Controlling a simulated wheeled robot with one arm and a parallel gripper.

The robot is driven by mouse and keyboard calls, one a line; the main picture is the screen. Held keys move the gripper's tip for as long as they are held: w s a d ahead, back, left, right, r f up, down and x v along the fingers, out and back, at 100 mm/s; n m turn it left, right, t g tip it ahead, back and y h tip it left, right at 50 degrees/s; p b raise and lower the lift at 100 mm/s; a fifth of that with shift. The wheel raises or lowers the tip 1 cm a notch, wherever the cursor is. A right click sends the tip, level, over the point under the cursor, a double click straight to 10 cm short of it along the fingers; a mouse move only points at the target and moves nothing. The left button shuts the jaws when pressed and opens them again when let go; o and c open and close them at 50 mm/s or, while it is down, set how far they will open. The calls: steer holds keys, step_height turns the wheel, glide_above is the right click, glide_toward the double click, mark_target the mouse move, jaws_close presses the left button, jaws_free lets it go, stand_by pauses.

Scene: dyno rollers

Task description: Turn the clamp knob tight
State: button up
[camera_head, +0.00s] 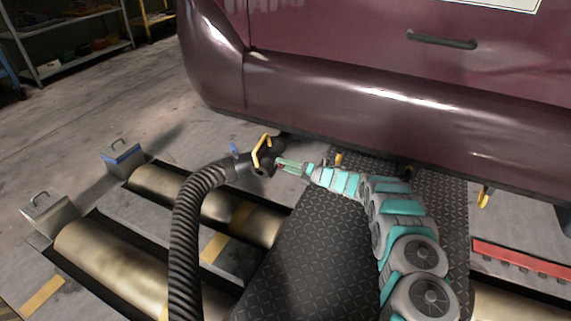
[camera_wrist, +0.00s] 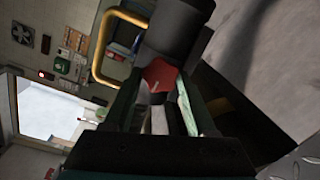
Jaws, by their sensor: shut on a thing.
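The red clamp knob (camera_wrist: 161,75) is between the two fingers of my gripper (camera_wrist: 157,92) in the wrist view, and the gripper is shut on it. In the head view my gripper (camera_head: 287,164) reaches from the right to the dark hose nozzle (camera_head: 266,168), under the car's rear edge. The knob is nearly hidden there. A yellow handle (camera_head: 262,151) stands up from the nozzle. It also shows in the wrist view (camera_wrist: 97,60), left of the knob. How far the knob is turned cannot be told.
A black ribbed hose (camera_head: 184,230) runs from the nozzle toward the front. The maroon car (camera_head: 330,85) overhangs close behind my gripper. Metal rollers (camera_head: 110,262) lie in the floor at left, with a tread-plate strip (camera_head: 320,235) beside them. A red bar (camera_head: 522,258) lies at right.

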steer(key=shift+w+a+r+m+g+h+p, duration=0.15)
steer(key=shift+m+p, duration=0.25)
steer(key=shift+m, duration=2.05)
steer(key=shift+s+d+r+m+g+h+p, duration=0.1)
steer(key=shift+m+g+h+p, duration=0.25)
steer(key=shift+m, duration=2.15)
steer(key=shift+w+a+r+m+g+p, duration=0.15)
steer(key=shift+m+p, duration=0.3)
steer(key=shift+m, duration=2)
steer(key=shift+s+d, duration=0.1)
steer(key=o, duration=1.4)
steer(key=shift+c, duration=0.2)
steer(key=v, duration=0.8)
steer(key=shift+p, duration=0.3)
steer(key=shift+s, duration=0.15)
